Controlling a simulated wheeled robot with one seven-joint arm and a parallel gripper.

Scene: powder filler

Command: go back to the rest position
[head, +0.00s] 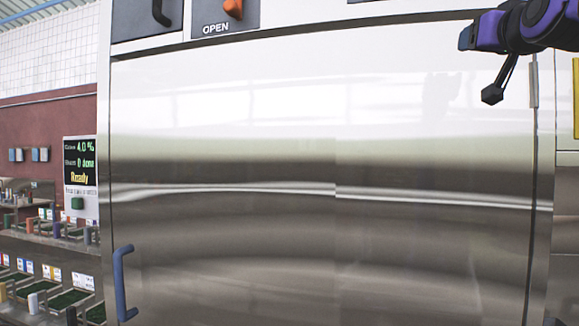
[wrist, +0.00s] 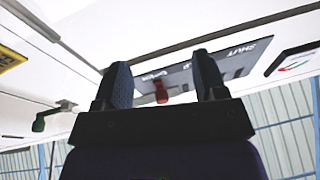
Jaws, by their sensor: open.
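My gripper (wrist: 160,61) shows in the wrist view with its two dark blue fingers spread apart and nothing held between them. A red lever (wrist: 161,91) on a grey plate (wrist: 225,68) marked SHUT appears in the gap between the fingers, beyond them; I cannot tell how far. In the head view my purple and black arm reaches in at the top right, in front of the machine.
A large steel panel (head: 320,230) fills the head view, with a blue handle (head: 122,285) at lower left. An orange-red knob (head: 234,8) sits by the word OPEN. A status screen (head: 79,161) and racks of small trays (head: 65,300) stand at left.

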